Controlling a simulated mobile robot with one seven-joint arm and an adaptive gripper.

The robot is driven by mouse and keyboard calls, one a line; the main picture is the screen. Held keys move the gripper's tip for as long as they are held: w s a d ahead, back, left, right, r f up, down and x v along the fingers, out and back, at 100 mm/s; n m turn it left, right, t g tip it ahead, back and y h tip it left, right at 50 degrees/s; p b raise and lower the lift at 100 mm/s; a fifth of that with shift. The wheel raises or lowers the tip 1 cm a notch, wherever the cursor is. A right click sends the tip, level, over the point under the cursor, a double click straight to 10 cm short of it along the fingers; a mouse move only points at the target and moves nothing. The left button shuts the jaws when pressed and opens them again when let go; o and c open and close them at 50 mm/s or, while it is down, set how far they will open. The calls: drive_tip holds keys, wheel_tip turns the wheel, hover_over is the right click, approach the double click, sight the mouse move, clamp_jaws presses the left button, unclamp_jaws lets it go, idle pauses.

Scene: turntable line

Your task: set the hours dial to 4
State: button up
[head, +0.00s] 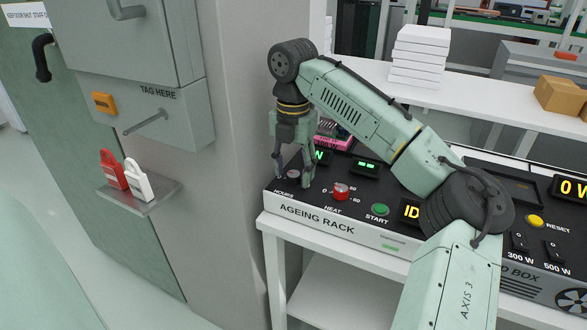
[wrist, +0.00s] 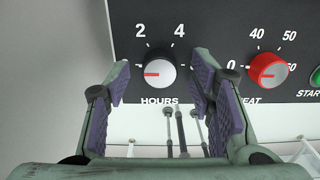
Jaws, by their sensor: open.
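The hours dial (wrist: 160,70) is a round knob with a white face and dark rim in the wrist view. Its red pointer line points left, below the printed 2; the 4 is at its upper right. In the head view the dial (head: 293,174) sits at the left end of the ageing rack (head: 330,222). My gripper (head: 293,183) is open above the panel there, one finger on each side of the dial. In the wrist view the fingers of my gripper (wrist: 161,80) flank the dial with gaps; I see no contact.
The red heat dial (wrist: 268,71) is just right of the right finger. The green start button (head: 380,209) is further right. A pink-edged item (head: 335,142) lies behind the dials. A grey pillar (head: 240,130) stands left of the rack.

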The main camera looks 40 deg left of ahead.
drive_tip(key=shift+f, duration=0.15)
drive_tip(key=shift+c, duration=0.3)
drive_tip(key=c, duration=1.1)
